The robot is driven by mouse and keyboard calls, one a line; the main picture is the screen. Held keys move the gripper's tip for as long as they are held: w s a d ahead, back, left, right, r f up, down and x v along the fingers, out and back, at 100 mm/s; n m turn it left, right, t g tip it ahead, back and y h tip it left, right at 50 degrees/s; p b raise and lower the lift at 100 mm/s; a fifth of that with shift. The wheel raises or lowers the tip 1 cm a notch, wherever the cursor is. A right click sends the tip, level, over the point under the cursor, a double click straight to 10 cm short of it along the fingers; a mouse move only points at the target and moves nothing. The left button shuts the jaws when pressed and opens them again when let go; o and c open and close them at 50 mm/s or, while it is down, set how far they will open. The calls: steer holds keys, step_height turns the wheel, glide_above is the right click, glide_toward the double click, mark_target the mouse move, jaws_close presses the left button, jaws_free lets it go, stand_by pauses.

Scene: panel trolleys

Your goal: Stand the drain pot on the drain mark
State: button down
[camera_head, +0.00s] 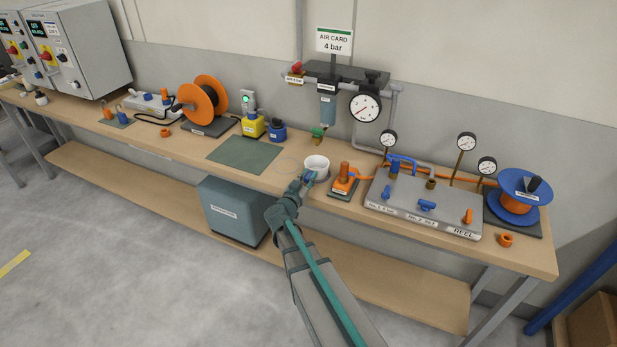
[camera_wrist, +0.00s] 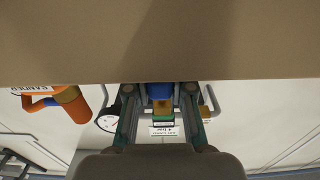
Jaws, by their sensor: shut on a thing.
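The pot's white wall cannot be made out there.
The air filter (camera_head: 327,108) with a green drain valve (camera_head: 318,132) hangs behind the pot. An orange-handled device (camera_head: 344,180) stands close to its right. A green mat (camera_head: 245,154), a yellow container (camera_head: 253,125) and a blue container (camera_head: 277,131) are to the left.

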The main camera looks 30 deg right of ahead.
steer(key=shift+f, duration=0.15)
steer(key=c, duration=1)
jaws_free()
